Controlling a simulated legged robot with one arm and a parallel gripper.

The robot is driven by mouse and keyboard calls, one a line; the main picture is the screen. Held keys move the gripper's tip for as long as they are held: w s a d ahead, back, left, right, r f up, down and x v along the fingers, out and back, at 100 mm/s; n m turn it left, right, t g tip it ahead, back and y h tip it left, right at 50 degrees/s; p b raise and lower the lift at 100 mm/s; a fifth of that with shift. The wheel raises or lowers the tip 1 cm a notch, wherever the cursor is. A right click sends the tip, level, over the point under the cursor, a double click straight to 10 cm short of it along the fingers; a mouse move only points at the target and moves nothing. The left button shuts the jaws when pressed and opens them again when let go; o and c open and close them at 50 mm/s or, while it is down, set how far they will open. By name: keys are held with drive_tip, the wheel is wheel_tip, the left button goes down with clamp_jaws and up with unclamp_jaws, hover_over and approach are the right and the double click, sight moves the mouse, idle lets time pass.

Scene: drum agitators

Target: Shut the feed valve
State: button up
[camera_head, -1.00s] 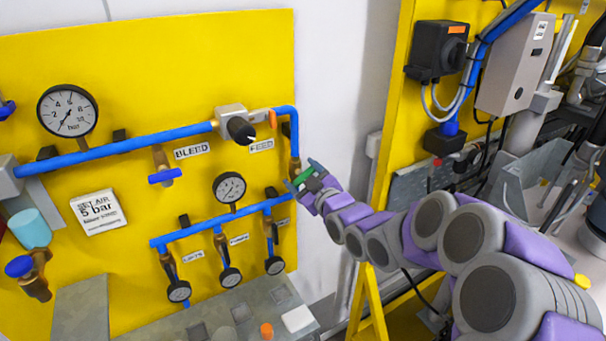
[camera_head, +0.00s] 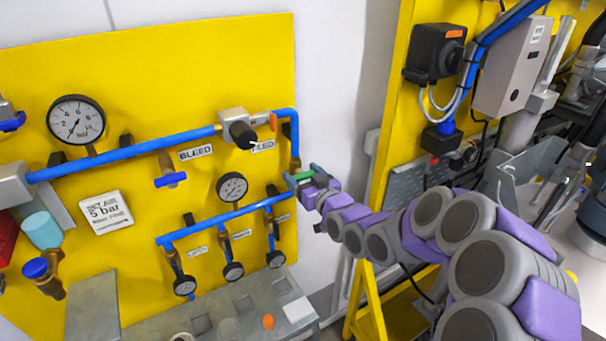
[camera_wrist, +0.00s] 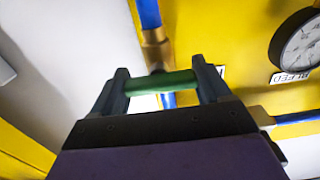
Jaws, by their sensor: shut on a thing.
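The feed valve shows in the head view as a brass body (camera_head: 295,162) on the downward blue pipe at the panel's right edge, below the FEED label (camera_head: 263,146). Its green handle (camera_head: 304,176) is between the fingers of my gripper (camera_head: 303,179). In the wrist view my gripper (camera_wrist: 163,83) is shut on the green handle (camera_wrist: 160,82), which lies crosswise to the blue pipe (camera_wrist: 149,12). The brass body (camera_wrist: 156,50) shows just beyond the fingers. The handle's ends and joint are partly hidden.
The yellow panel (camera_head: 120,60) carries blue pipes, a black knob (camera_head: 243,134), a bleed valve with a blue handle (camera_head: 170,180) and gauges (camera_head: 76,119). A grey ledge (camera_head: 150,318) juts out below.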

drive_tip(key=shift+r, duration=0.15)
drive_tip(key=o, duration=1)
drive_tip(key=shift+b+v, duration=5.9)
drive_tip(key=shift+v, duration=2.75)
